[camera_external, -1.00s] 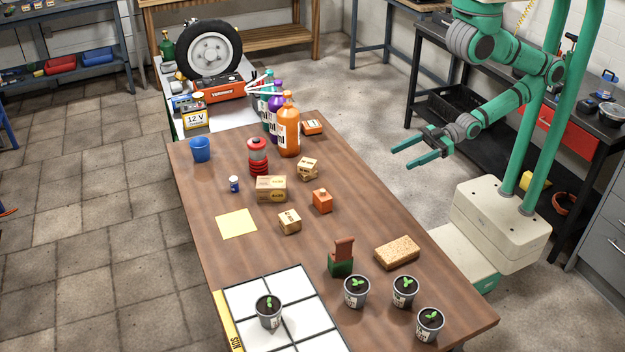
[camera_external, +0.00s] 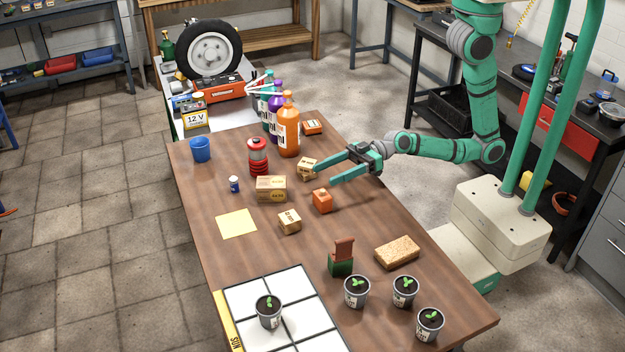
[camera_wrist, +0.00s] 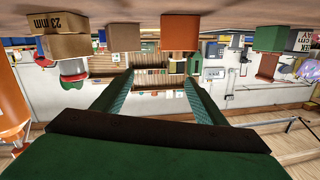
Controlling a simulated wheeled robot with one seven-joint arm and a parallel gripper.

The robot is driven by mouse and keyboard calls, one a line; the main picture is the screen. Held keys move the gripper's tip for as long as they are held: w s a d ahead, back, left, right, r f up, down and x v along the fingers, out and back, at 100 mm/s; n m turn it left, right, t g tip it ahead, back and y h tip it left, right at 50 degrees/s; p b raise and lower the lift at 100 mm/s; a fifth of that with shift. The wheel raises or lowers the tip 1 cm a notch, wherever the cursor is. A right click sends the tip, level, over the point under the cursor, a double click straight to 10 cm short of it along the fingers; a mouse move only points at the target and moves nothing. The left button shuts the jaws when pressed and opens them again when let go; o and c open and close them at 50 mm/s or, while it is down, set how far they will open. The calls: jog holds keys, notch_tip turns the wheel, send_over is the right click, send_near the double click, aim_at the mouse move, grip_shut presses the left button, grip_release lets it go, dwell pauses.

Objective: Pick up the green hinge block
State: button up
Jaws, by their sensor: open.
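The green hinge block (camera_external: 341,262) stands on the wooden table, a green base with a reddish-brown upright plate on it. In the wrist view, which is upside down, what looks like the hinge block (camera_wrist: 272,40) is right of my fingers. My gripper (camera_external: 326,168) is open over the table's right side, beside the small cartons and the orange block. It is well behind the hinge block and apart from it. In the wrist view my gripper (camera_wrist: 158,77) has nothing between its fingers.
An orange block (camera_external: 322,202) and a small carton (camera_external: 307,168) are close to my fingers. A cork-coloured sponge-like block (camera_external: 397,252) and several potted seedlings (camera_external: 356,291) stand near the hinge block. Tall bottles (camera_external: 288,125) stand farther back. The table (camera_external: 285,262) is bare left of the hinge block.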

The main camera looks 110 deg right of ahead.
jog(key=w+a+n+y, duration=0.1)
jog(key=w+a, duration=0.1)
jog(key=w, duration=0.1)
jog(key=w+a+n+g+y, duration=0.1)
jog(key=w+a+y, duration=0.1)
jog(key=a, duration=0.1)
jog(key=w+a+n+g+y, duration=0.1)
jog(key=w+a+y, duration=0.1)
jog(key=w, duration=0.1)
jog(key=shift+w+a+r+n, duration=0.15)
jog(key=shift+w+a+n, duration=0.05)
jog(key=shift+w+n, duration=0.2)
jog(key=w+a+r+n+g+y, duration=0.2)
jog(key=w+a+n+g+y, duration=0.25)
jog(key=a+n, duration=0.2)
jog(key=n+g+y, duration=0.2)
jog(key=n+g, duration=0.5)
jog(key=g, duration=0.2)
send_near(343, 263)
jog(key=shift+s+a+f, duration=0.2)
jog(key=shift+a, duration=0.25)
jog(key=x, duration=0.4)
jog(key=shift+s+a+f, duration=0.15)
jog(key=shift+s+a, duration=0.05)
jog(key=shift+w+x, duration=0.2)
jog(key=shift+x, duration=1.45)
jog(key=shift+w+x, duration=0.2)
jog(key=shift+x, duration=1.4)
jog(key=c, duration=1.3)
